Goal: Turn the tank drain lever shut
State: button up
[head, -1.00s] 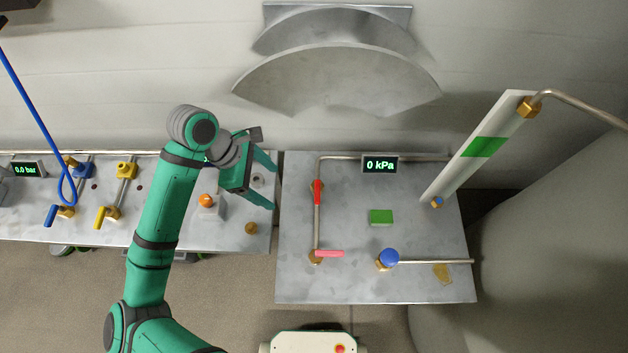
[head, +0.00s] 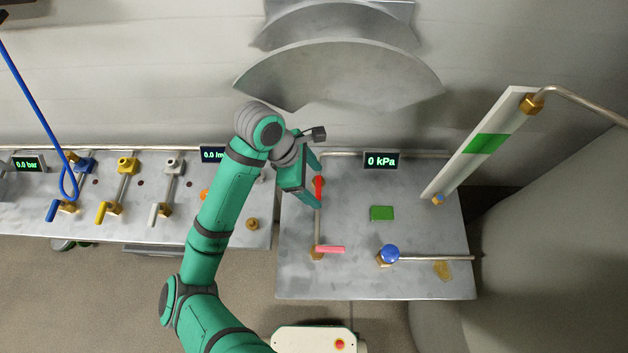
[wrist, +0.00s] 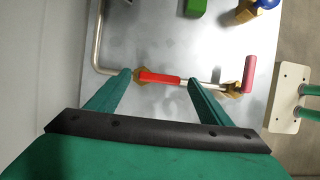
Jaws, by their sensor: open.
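A red lever (head: 319,187) lies in line with the vertical pipe on the right-hand metal bench. A pink lever (head: 331,249) sits crosswise to that pipe at its near end; it also shows in the wrist view (wrist: 248,75). No label shows which of these is the tank drain lever. My gripper (head: 317,183) is open and empty, at the red lever. In the wrist view the red lever (wrist: 158,78) appears lengthwise between my fingertips (wrist: 160,77); I cannot tell the height gap.
A blue knob (head: 390,253) on a brass valve, a green block (head: 382,213) and a "0 kPa" display (head: 381,161) are on the same bench. A slanted white gauge board (head: 470,160) stands at the right. The left bench (head: 120,235) carries several other valves.

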jog(key=shift+d+f, duration=0.15)
jog(key=shift+f, duration=0.05)
jog(key=c, duration=1)
jog(key=shift+c, duration=0.2)
